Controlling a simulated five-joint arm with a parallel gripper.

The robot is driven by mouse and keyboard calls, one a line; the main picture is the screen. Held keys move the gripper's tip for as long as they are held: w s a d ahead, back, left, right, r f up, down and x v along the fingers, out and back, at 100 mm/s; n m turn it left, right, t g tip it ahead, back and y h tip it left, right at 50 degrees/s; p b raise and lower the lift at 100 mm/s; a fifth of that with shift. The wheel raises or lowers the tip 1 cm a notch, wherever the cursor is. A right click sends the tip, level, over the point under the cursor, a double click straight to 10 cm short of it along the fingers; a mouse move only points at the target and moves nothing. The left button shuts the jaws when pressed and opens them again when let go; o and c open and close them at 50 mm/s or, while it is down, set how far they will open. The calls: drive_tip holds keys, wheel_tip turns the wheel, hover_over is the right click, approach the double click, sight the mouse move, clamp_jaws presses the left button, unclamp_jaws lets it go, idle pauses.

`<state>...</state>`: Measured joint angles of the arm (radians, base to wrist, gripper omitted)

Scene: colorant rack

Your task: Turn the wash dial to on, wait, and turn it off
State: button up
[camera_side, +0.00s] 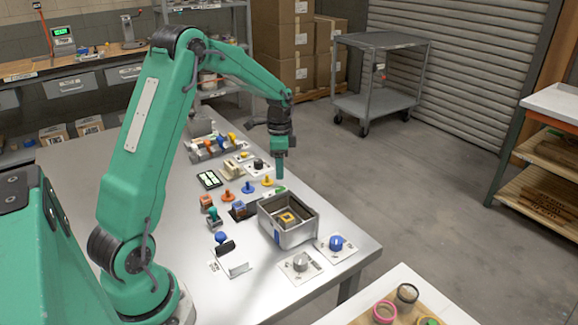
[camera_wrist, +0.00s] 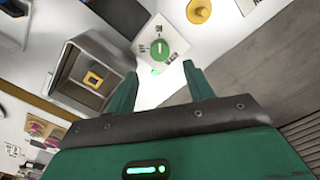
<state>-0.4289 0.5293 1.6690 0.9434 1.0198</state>
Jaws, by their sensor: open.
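A green round dial (camera_wrist: 160,48) with a pale pointer line sits on a white plate (camera_wrist: 178,42) in the wrist view. Its printed labels are too small to read, so I cannot tell its setting. A small green spot (camera_wrist: 156,72) shows by the plate's edge. My gripper (camera_wrist: 160,70) is open and empty, with its two green fingers spread and the dial just beyond the gap between their tips. In the side view my gripper (camera_side: 280,171) points down above the table behind the metal bin. A green patch (camera_side: 281,189) under it is mostly hidden.
A metal bin (camera_side: 290,238) with a yellow square inside stands close by; it also shows in the wrist view (camera_wrist: 62,82). Silver (camera_side: 300,262), blue (camera_side: 336,242) and black (camera_side: 258,164) knobs sit on other plates. Several stamps and a yellow knob (camera_side: 267,181) stand nearby.

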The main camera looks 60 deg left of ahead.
sight(280, 189)
drive_tip(key=shift+f, duration=3.95)
drive_tip(key=c, duration=1)
